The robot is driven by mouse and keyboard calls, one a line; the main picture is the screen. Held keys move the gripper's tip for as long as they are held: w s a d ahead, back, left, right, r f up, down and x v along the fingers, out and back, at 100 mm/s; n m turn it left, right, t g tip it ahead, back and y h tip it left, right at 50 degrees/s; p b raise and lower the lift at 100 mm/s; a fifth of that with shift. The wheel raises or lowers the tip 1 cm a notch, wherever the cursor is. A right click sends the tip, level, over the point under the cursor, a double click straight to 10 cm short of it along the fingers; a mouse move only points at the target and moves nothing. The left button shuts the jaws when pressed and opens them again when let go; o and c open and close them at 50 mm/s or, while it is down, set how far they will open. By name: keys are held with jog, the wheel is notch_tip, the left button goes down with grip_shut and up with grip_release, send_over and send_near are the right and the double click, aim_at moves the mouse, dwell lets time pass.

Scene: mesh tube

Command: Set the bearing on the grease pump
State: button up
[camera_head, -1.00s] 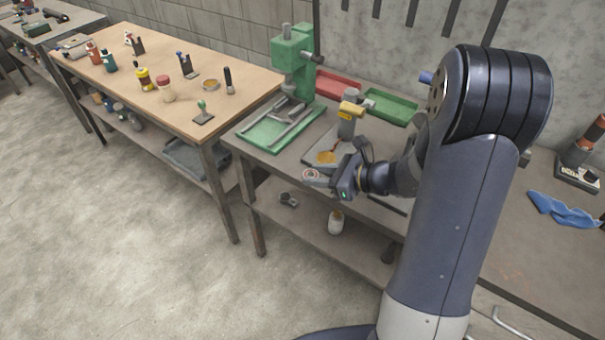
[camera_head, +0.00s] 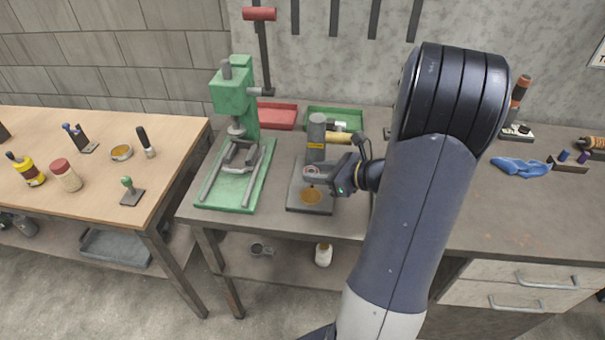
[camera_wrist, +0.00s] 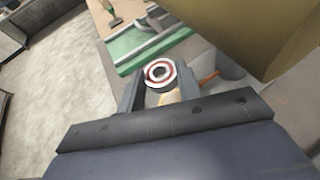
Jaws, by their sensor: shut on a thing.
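The bearing, a steel ring with a red inner band, is held between the fingers of my gripper (camera_head: 318,173). It shows in the head view (camera_head: 311,169) and more clearly in the wrist view (camera_wrist: 160,72). The grease pump (camera_head: 317,130) stands on the bench, with a grey upright cylinder, a yellow label, a yellowish handle and a dark base plate. A round amber pad (camera_head: 311,196) lies on the plate. My gripper and the bearing are over the plate, just in front of the cylinder; the exact gap to the pad cannot be told.
A green press (camera_head: 233,98) with a green tray stands to the left. Red (camera_head: 277,116) and green (camera_head: 335,118) bins are behind. A blue cloth (camera_head: 523,166) lies to the right. A wooden table (camera_head: 95,128) with bottles and tools is at far left.

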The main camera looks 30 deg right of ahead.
aim_at(318, 199)
jog(key=shift+f, duration=0.1)
jog(key=shift+f+b, duration=2.65)
jog(key=shift+f, duration=0.35)
jog(key=shift+f+b, duration=0.7)
jog(key=shift+f, duration=0.1)
jog(key=o, duration=1.1)
jog(key=v, duration=1.1)
jog(key=shift+w, duration=0.1)
jog(key=shift+f, duration=0.1)
